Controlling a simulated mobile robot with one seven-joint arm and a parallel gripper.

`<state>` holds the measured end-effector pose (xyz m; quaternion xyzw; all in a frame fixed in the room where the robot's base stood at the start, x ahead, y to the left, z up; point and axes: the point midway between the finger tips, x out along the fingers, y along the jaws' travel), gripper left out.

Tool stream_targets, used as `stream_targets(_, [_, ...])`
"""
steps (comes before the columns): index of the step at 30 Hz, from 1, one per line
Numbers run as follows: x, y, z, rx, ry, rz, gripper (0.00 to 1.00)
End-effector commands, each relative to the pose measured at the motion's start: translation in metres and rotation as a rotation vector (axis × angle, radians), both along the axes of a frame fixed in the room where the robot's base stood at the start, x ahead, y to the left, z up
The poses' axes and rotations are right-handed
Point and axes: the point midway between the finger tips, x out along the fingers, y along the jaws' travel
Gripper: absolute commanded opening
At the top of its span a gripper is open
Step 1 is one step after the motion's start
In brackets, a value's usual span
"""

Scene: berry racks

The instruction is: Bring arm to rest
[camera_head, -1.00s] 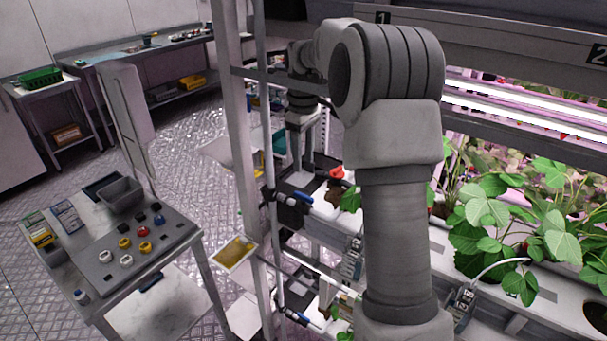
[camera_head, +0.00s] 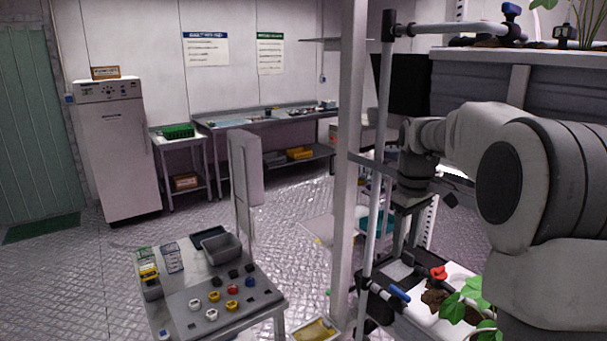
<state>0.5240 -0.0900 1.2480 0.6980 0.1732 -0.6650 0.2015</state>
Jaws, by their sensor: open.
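My arm (camera_head: 545,185) fills the right side of the head view, bent at the elbow, and its far part reaches back to the left.
A pale rack post (camera_head: 347,170) and a grey pipe (camera_head: 378,150) stand close left of my arm. A strawberry plant (camera_head: 468,300) sits low right. A control cart (camera_head: 180,290) with knobs and a grey bin (camera_head: 222,247) stands lower left. Open floor (camera_head: 90,265) lies left.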

Motion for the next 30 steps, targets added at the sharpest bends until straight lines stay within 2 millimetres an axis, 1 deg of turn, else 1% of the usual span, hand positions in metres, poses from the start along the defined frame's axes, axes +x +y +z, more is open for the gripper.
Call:
stream_targets(1, [-0.012, 0.008, 0.012, -0.008, -0.023, -0.017, 0.47])
stream_targets(6, [-0.054, 0.029, 0.036, -0.016, -0.091, -0.096, 0.47])
stream_targets(9, [-0.08, 0.04, 0.046, -0.014, -0.133, -0.143, 0.47])
stream_targets(14, [-0.124, 0.055, 0.055, -0.002, -0.201, -0.22, 0.47])
stream_targets(17, [-0.151, 0.063, 0.057, 0.013, -0.242, -0.268, 0.47])
stream_targets(22, [-0.197, 0.074, 0.051, 0.053, -0.311, -0.353, 0.47])
stream_targets(27, [-0.238, 0.083, 0.037, 0.103, -0.375, -0.43, 0.47])
stream_targets(30, [-0.256, 0.086, 0.027, 0.132, -0.403, -0.467, 0.47])
